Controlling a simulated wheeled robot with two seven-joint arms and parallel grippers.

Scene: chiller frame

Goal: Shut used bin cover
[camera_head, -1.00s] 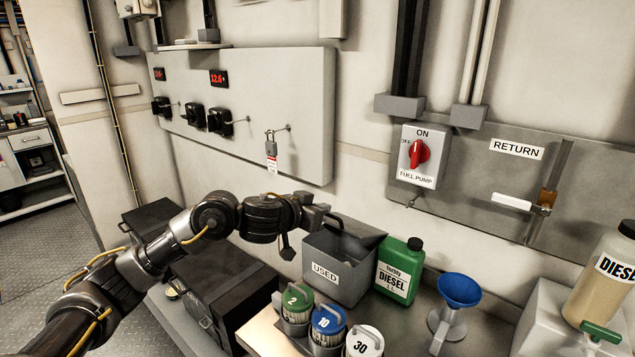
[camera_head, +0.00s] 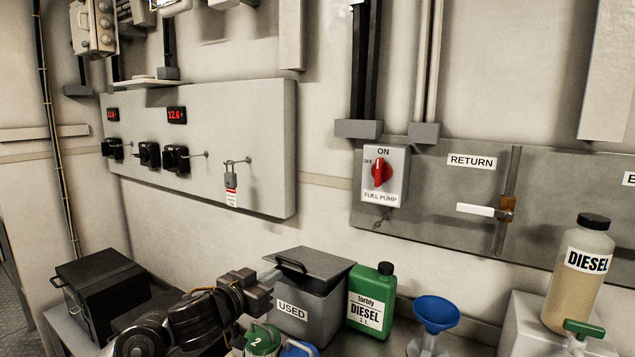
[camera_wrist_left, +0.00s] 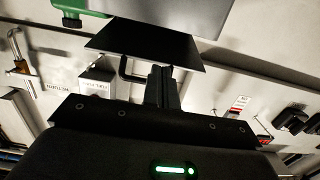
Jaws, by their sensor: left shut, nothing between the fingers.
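The grey bin labelled USED (camera_head: 312,308) stands against the wall beside the green diesel bottle. Its grey cover (camera_head: 322,263) lies across the top of the bin and looks down, with a dark bar handle (camera_head: 292,266) near its left edge. I cannot tell whether a thin gap is left under it. My left gripper (camera_head: 268,281) is shut and empty, just left of the bin and close to the handle. In the left wrist view the gripper (camera_wrist_left: 162,88) points toward the cover (camera_wrist_left: 145,46), beside its handle (camera_wrist_left: 125,70). My right gripper is out of view.
A green diesel bottle (camera_head: 371,300) stands right of the bin, then a blue funnel (camera_head: 436,313) and a tan diesel bottle (camera_head: 580,270). A green-topped container (camera_head: 262,338) stands in front of the bin. A black case (camera_head: 102,285) is at left.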

